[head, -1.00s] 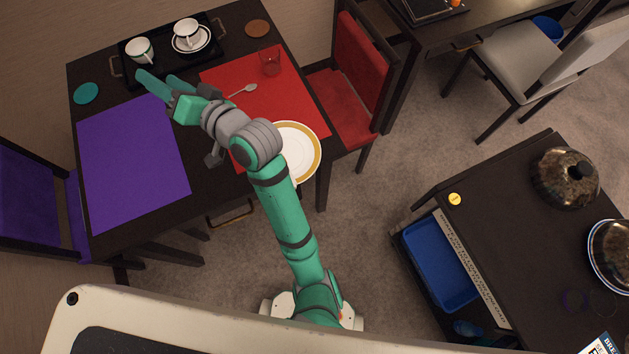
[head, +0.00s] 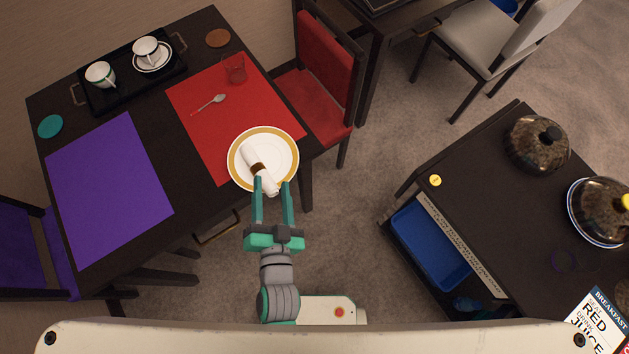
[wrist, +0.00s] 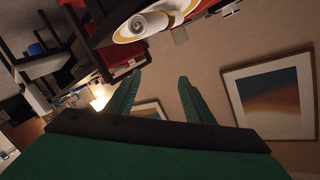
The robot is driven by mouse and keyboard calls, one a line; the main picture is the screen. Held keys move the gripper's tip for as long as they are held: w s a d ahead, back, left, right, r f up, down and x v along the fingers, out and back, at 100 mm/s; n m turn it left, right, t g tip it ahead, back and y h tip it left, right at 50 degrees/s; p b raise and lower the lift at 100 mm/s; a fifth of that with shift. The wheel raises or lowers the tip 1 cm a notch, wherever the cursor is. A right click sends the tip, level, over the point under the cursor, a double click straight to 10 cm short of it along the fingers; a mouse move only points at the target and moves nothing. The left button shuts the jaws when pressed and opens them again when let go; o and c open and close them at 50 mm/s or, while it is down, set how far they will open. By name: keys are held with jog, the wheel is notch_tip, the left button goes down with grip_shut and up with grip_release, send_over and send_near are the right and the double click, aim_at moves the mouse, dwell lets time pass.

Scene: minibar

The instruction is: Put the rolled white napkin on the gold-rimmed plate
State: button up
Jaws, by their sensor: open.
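The rolled white napkin (head: 254,159) with a brown band lies on the gold-rimmed plate (head: 283,144), its near end reaching over the rim. The plate sits on the near corner of the red placemat. My gripper (head: 272,186) is open in the head view, its two fingers pointing at the plate's near edge, close to the napkin's near end. I cannot tell whether a finger touches it. In the wrist view the napkin (wrist: 155,22) rests on the plate (wrist: 127,36), beyond the open fingers (wrist: 160,82), with nothing between them.
The table holds the red placemat (head: 205,125) with a spoon (head: 208,103) and a red glass (head: 234,68), a purple placemat (head: 108,190), and a black tray (head: 128,91) with two cups. A red chair (head: 325,80) stands right of it. Carpet is open before the cart (head: 500,215).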

jog(key=s+d+n+h, duration=0.1)
jog(key=s+d+n, duration=0.1)
jog(key=s+d, duration=0.3)
jog(key=s+d+n+h, duration=0.1)
jog(key=s+d+n, duration=0.2)
jog(key=s, duration=0.6)
jog(key=shift+s+d+f+g, duration=0.3)
jog(key=shift+d+f, duration=0.15)
jog(key=shift+d, duration=0.65)
